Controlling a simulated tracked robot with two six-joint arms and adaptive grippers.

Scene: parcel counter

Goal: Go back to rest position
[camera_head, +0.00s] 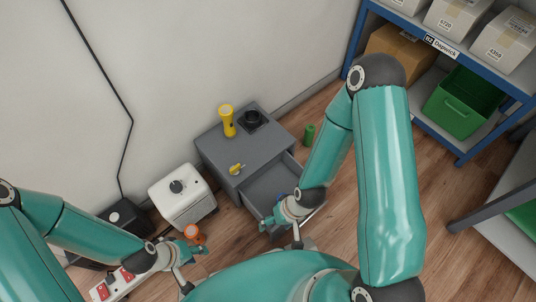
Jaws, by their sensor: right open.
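My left gripper (196,268) is at the lower left, beside the white box-shaped unit and above the floor. Its fingers look spread, with nothing seen between them. My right gripper (281,233) is open and empty, at the front of the pulled-out drawer (270,187) of the grey cabinet (222,148). It covers part of the drawer front. A small blue thing inside the drawer is mostly hidden behind this gripper.
A green cylinder (309,134) stands on the floor. An orange item (194,233) is near my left gripper. A blue shelf (462,47) with boxes stands right; a power strip (113,287) lies left.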

